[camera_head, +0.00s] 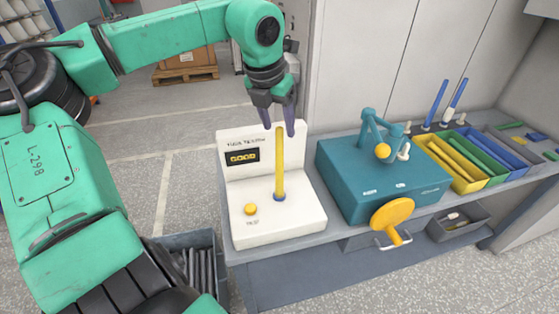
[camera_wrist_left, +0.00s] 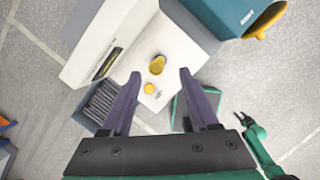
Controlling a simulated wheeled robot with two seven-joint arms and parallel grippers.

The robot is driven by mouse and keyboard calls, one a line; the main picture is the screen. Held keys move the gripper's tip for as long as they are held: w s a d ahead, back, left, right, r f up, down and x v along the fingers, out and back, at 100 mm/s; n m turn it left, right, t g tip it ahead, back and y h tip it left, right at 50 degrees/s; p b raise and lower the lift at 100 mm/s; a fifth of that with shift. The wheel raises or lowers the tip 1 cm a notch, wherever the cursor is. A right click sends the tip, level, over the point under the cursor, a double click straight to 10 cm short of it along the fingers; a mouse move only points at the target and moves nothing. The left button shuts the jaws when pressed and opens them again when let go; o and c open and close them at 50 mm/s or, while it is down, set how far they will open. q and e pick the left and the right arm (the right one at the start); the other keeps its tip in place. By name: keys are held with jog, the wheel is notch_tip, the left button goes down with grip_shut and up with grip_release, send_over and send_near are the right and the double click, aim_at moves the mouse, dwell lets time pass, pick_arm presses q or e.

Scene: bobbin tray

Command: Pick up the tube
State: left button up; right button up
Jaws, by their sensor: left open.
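A yellow tube (camera_head: 280,160) stands upright on the blue peg of the white test machine (camera_head: 300,215). In the left wrist view the tube (camera_wrist_left: 157,65) appears end-on between the fingers. My left gripper (camera_head: 279,128) is open, with its purple fingers pointing down at the top of the tube. It also shows in the left wrist view (camera_wrist_left: 158,75), with a clear gap between the fingers. I cannot tell from these views whether the fingers overlap the tube's top end. My right gripper (camera_wrist_left: 243,118) shows small at the right of the left wrist view, its fingers apart.
A teal winding machine (camera_head: 345,185) with a yellow handwheel (camera_head: 392,212) stands to the right. Beyond it are bins of yellow, green and blue tubes (camera_head: 480,160). A grey crate (camera_head: 190,241) holding dark tubes stands on the floor left of the bench.

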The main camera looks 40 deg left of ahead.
aim_at(281, 146)
pick_arm(q)
jog(key=p+x, duration=0.2)
jog(key=x, duration=0.6)
jog(key=shift+a+f+p, duration=0.15)
jog(key=shift+a+p, duration=0.05)
jog(key=shift+p, duration=0.15)
jog(key=shift+w+f, duration=0.1)
jog(key=shift+f, duration=0.05)
grip_shut()
dwell(0.6)
